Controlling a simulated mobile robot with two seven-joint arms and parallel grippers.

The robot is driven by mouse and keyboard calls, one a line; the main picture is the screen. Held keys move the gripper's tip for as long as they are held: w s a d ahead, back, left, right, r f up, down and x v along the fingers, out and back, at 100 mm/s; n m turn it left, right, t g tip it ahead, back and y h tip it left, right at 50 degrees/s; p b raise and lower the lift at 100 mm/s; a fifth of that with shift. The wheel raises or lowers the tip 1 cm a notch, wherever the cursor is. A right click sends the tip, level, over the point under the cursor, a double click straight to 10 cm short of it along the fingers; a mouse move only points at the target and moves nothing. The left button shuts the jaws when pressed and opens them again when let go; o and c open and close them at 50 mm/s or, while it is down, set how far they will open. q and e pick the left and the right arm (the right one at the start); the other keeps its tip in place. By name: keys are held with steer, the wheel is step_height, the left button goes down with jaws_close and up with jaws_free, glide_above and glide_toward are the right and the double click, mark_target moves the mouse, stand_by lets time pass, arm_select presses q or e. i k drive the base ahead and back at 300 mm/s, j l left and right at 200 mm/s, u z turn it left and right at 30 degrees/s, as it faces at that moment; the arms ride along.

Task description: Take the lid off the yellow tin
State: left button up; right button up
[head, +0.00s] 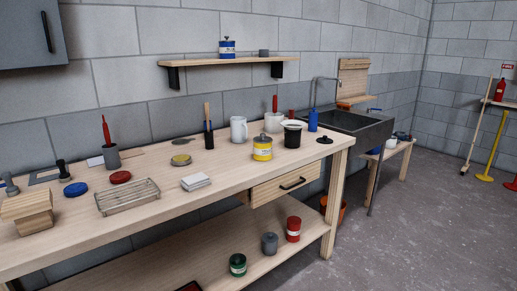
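The yellow tin (262,154) stands upright on the workbench, toward its right part. It has a pale label band. A grey lid (262,139) with a small knob sits on top of it. A black pot with a pale, wide rim (293,136) stands close to its right. Neither of my grippers is in view.
The workbench (225,185) also holds a white mug (238,129), a stack of white tiles (195,182), a wire rack (127,196) and a loose black lid (324,140). The bench top in front of the yellow tin is clear. Several tins stand on the lower shelf (190,262).

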mark_target(263, 138)
steer(key=u, duration=0.65)
steer(key=i+l+u, duration=0.3)
steer(key=l+u, duration=0.3)
steer(key=i+l+u, duration=0.1)
steer(key=l, duration=0.35)
steer(key=i+l+u, duration=0.15)
steer(key=l, duration=0.3)
steer(key=k, duration=0.05)
